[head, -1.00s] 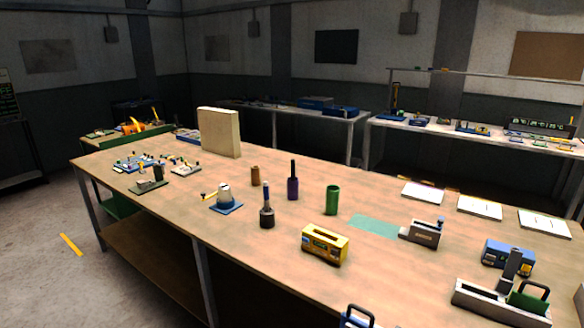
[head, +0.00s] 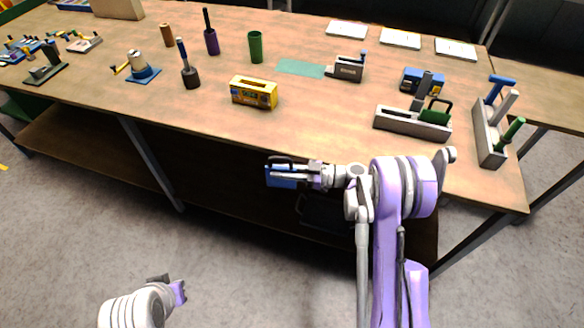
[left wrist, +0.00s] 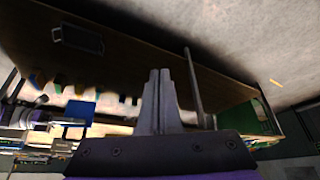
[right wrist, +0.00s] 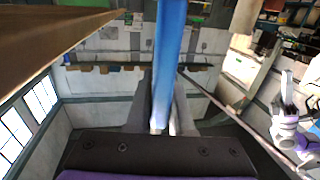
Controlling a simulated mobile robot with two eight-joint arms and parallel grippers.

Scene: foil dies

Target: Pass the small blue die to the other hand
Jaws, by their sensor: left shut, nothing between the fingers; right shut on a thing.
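The small blue die (head: 282,180) is a flat blue block, held out in front of the table's near edge. My right gripper (head: 290,172) is shut on it. In the right wrist view the die (right wrist: 170,50) stands up edge-on from between the right fingers (right wrist: 160,122). The left wrist view shows the die as a blue plate (left wrist: 80,108) at left, beside the right arm. My left gripper (head: 176,287) is low at the bottom left of the head view, apart from the die. Its fingers (left wrist: 160,85) are shut and empty.
The long wooden table (head: 330,110) lies behind both grippers. On it are a yellow box (head: 254,93), a green cylinder (head: 256,47), and grey holders (head: 412,121) with handled tools at right. A dark-handled case (head: 318,212) is under the table. The floor between the arms is clear.

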